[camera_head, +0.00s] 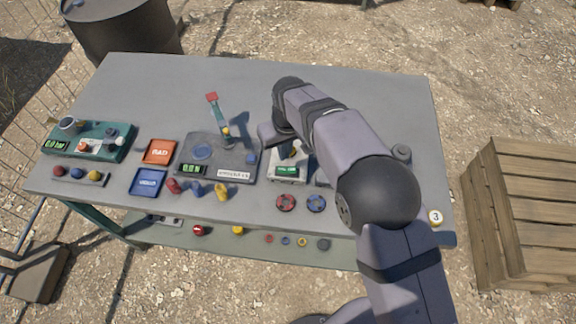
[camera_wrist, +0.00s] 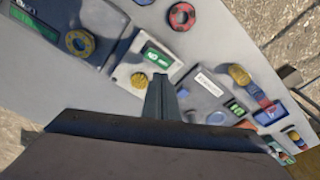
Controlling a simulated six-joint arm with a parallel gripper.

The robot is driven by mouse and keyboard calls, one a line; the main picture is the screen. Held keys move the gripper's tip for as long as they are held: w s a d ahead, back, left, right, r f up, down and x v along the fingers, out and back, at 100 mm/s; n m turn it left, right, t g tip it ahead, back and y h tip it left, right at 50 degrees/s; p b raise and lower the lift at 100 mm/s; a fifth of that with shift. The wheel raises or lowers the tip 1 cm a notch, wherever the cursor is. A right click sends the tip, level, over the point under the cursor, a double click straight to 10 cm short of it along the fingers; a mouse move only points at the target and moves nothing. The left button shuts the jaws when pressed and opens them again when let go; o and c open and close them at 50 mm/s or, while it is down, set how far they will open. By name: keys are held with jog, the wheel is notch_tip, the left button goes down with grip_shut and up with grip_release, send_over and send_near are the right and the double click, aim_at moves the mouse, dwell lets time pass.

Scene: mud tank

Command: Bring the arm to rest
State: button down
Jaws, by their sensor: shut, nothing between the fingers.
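My arm reaches over the grey table (camera_head: 375,90) from the front right, bent at the elbow. My gripper (camera_head: 287,150) points down above the small white device with a green display (camera_head: 287,171), close to its yellow knob. In the wrist view my gripper (camera_wrist: 162,82) shows as narrow grey fingers, closed together with nothing held. The yellow knob (camera_wrist: 138,80) is left of the fingertips there. I cannot tell whether the fingertips touch the device. My arm hides part of the table's right side.
A grey panel with a red-tipped lever (camera_head: 212,98) stands left of my gripper. Red (camera_head: 159,151) and blue (camera_head: 147,182) trays lie further left, beside a green console (camera_head: 88,142). Red (camera_head: 286,203) and blue (camera_head: 316,204) rings lie in front. The table's back is mostly clear. A wooden crate (camera_head: 530,215) stands right.

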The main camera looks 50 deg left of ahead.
jog(key=shift+r, duration=0.5)
jog(key=shift+a, duration=0.1)
